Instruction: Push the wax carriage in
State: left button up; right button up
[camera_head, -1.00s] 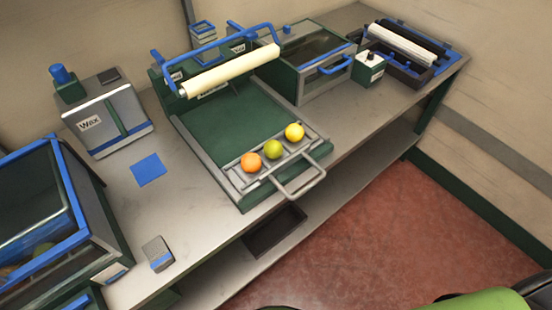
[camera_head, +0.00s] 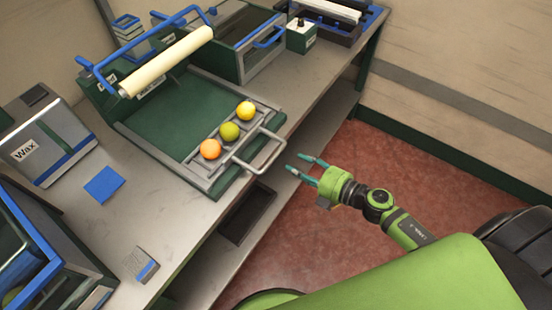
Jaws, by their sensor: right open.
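The wax carriage (camera_head: 218,168) is a grey metal tray at the front end of a green bed (camera_head: 172,117), with a looped handle (camera_head: 268,153) sticking out over the table's front edge. An orange fruit (camera_head: 210,149), a green one (camera_head: 229,131) and a yellow one (camera_head: 246,111) sit in a row on it. A cream roller (camera_head: 168,62) on a blue frame spans the back of the bed. My right gripper (camera_head: 303,166) is open and empty, to the right of the handle and apart from it, over the floor side. My left gripper is not in view.
A machine labelled Wax (camera_head: 52,140) stands left, with a blue square (camera_head: 103,185) and a small grey block (camera_head: 141,264) on the bench (camera_head: 168,212). A green glass-topped box (camera_head: 240,40) stands behind right. The red floor (camera_head: 330,135) by the handle is clear.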

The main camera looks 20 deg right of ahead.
aim_at(275, 157)
jog(key=w+a+n, duration=0.1)
jog(key=a, duration=0.1)
jog(key=w+a+r+p, duration=0.1)
jog(key=w+a, duration=0.1)
jog(key=w+a+n+y, duration=0.1)
jog(key=w+a, duration=0.1)
jog(key=shift+r+n, duration=0.3)
jog(key=shift+r, duration=0.05)
grip_shut()
